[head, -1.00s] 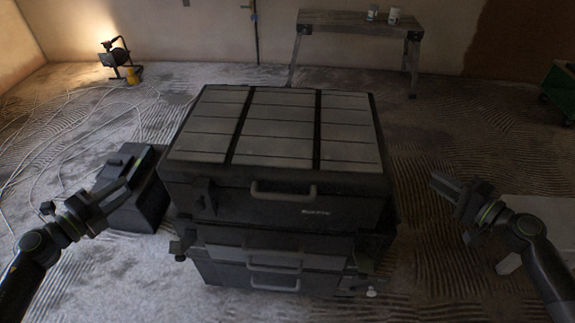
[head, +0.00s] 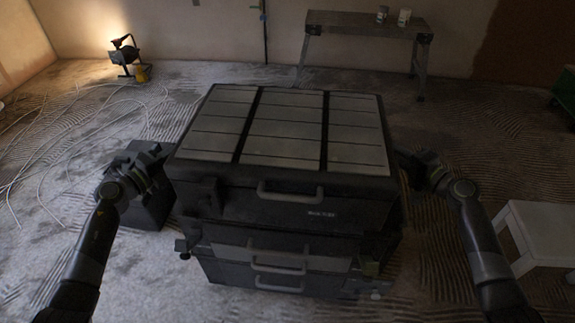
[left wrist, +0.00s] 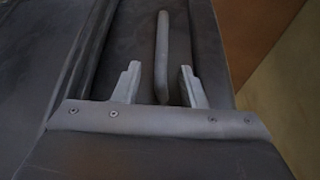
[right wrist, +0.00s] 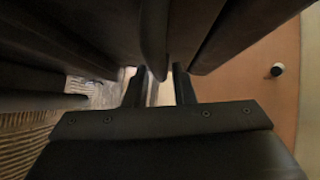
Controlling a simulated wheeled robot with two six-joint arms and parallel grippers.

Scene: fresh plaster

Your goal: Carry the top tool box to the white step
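The top tool box (head: 290,205) is large and dark with grey lid panels, and lies flat on a stack of similar boxes. My left gripper (head: 160,165) is at its left side. In the left wrist view the left fingers (left wrist: 160,84) are apart, with a bar handle (left wrist: 162,50) in line between them. My right gripper (head: 415,165) is at the box's right side, its tips partly hidden. In the right wrist view its fingers (right wrist: 159,86) are apart, close to dark box parts. The white step (head: 548,232) stands on the floor at the right, partly out of frame.
Lower tool boxes (head: 275,265) support the top one. A smaller dark box (head: 150,205) stands at the left behind my left gripper. A trestle bench (head: 365,25) with cups stands by the wall. Floor between stack and step is partly clear.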

